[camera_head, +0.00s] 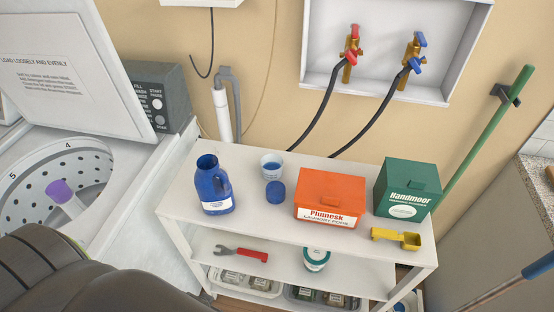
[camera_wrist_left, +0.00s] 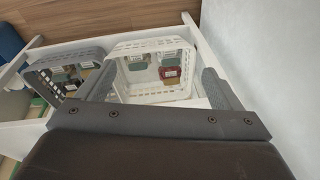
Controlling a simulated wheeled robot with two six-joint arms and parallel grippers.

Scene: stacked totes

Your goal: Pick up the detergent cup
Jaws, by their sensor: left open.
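The detergent cup (camera_head: 271,167), a small whitish cup with blue liquid, stands upright on the shelf's top board, toward the back. A blue cap (camera_head: 276,192) sits just in front of it, and an open blue bottle (camera_head: 213,186) stands to its left. In the left wrist view my left gripper (camera_wrist_left: 158,78) is open, its grey fingers apart over a white basket on a lower level. The cup is not in that view. My gripper's fingers are not visible in the head view. My right gripper is in neither view.
An orange laundry box (camera_head: 328,196), a green box (camera_head: 407,186) and a yellow scoop (camera_head: 396,238) stand right of the cup. The white shelf (camera_head: 180,203) abuts the washer (camera_head: 128,178). Hoses hang behind.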

